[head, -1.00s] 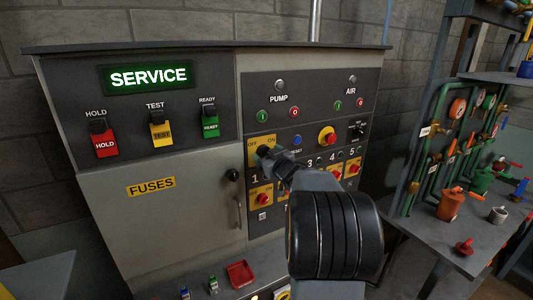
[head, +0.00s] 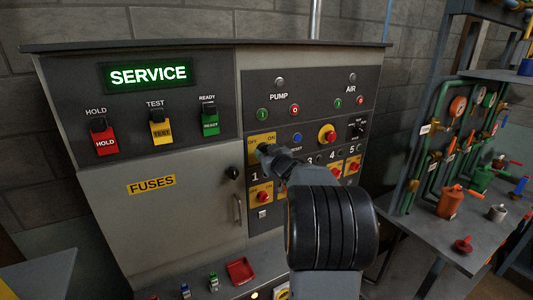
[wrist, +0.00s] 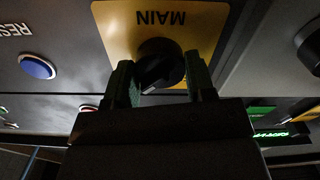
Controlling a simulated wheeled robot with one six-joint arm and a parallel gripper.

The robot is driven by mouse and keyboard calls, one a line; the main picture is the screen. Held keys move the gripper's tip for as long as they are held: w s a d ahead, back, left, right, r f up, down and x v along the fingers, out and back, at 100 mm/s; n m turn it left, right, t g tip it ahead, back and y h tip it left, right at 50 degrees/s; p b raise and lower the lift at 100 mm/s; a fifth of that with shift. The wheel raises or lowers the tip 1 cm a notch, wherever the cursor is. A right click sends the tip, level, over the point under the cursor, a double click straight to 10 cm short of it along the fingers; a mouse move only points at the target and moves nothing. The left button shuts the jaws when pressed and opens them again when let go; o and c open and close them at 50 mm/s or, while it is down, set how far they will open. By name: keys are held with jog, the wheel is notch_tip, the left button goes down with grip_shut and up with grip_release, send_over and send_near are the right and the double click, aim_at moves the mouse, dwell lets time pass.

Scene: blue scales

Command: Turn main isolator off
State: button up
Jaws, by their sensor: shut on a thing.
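The main isolator is a black rotary knob (wrist: 160,62) on a yellow plate (head: 258,140) marked OFF at left and ON at right. The wrist view shows the plate upside down with the word MAIN. My gripper (head: 265,151) is at the plate, its fingers (wrist: 163,84) on either side of the knob and shut on it. In the head view my gripper hides most of the knob, so its pointing there cannot be told. In the wrist view its grip bar looks slanted between the fingers.
A blue reset button (head: 297,138) and a red stop button (head: 327,135) sit right of the plate. The fuses door (head: 160,220) with its handle (head: 238,210) is at left. A green SERVICE display (head: 148,76) is lit. A bench with valves (head: 450,203) stands at right.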

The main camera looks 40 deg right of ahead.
jog(key=shift+f+b, duration=0.1)
jog(key=shift+b, duration=0.2)
jog(key=n+b, duration=0.2)
jog(key=n, duration=0.1)
jog(key=shift+f+b, duration=0.1)
jog(key=shift+b, duration=0.2)
jog(key=n+b, duration=0.4)
jog(key=n, duration=0.2)
jog(key=n+b, duration=0.3)
jog(key=n, duration=0.2)
jog(key=shift+n+b, duration=1.1)
jog(key=shift+n, duration=0.8)
jog(key=shift+r, duration=0.2)
jog(key=o, duration=0.9)
jog(key=shift+o, duration=0.2)
jog(key=s+a+b, duration=0.1)
jog(key=s+a, duration=0.1)
jog(key=s, duration=1.1)
jog(key=shift+s, duration=0.35)
